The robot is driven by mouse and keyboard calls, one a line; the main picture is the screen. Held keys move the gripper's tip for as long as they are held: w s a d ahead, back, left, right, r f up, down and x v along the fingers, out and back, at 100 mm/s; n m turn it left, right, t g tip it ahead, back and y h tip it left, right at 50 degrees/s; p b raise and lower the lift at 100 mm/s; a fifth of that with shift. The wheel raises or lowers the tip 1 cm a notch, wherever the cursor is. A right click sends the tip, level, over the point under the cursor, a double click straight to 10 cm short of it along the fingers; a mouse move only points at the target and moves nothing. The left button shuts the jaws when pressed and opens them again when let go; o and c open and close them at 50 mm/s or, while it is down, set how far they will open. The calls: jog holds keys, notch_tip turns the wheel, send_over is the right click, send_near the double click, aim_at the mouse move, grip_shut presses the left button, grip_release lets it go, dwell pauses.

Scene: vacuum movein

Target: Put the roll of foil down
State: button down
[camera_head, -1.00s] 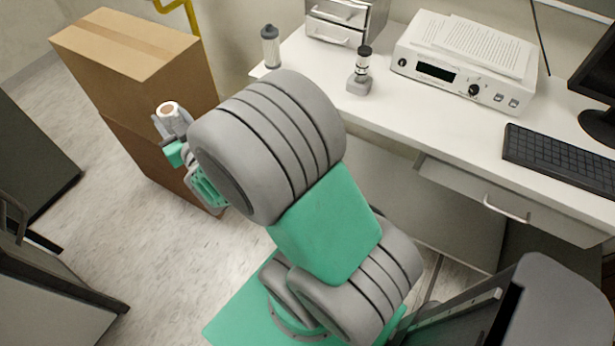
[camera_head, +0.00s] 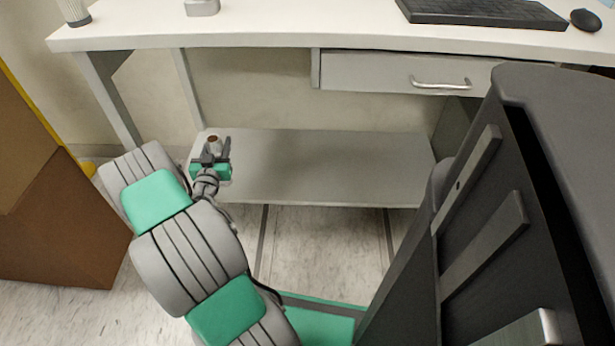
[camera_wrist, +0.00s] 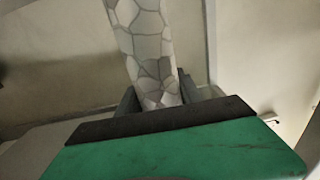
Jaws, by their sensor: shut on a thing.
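The roll of foil (camera_wrist: 150,45) is pale with a grey cracked pattern, and it stands out from between the jaws in the wrist view. In the head view only its brown-cored end (camera_head: 214,142) shows clearly, at my gripper. My gripper (camera_head: 216,158) is shut on the roll, at the left end of the desk's low shelf (camera_head: 320,165). I cannot tell whether the roll touches the shelf. The lower part of the roll is hidden by the gripper.
The white desk top (camera_head: 270,28) runs above the shelf, with a drawer (camera_head: 380,75) under it. Desk legs (camera_head: 112,98) stand to the left. A cardboard box (camera_head: 60,220) is at far left. The shelf's middle and right are bare.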

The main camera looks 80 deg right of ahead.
jog(key=d+f+b, duration=0.6)
jog(key=d+f, duration=0.8)
jog(key=d, duration=0.1)
jog(key=shift+s+f+g+b, duration=0.25)
jog(key=shift+s+g+b, duration=0.05)
jog(key=shift+s, duration=0.15)
jog(key=c, duration=1.2)
grip_release()
jog(key=shift+a+f, duration=0.1)
jog(key=shift+f, duration=0.05)
jog(key=shift+c, duration=0.2)
jog(key=o, duration=0.5)
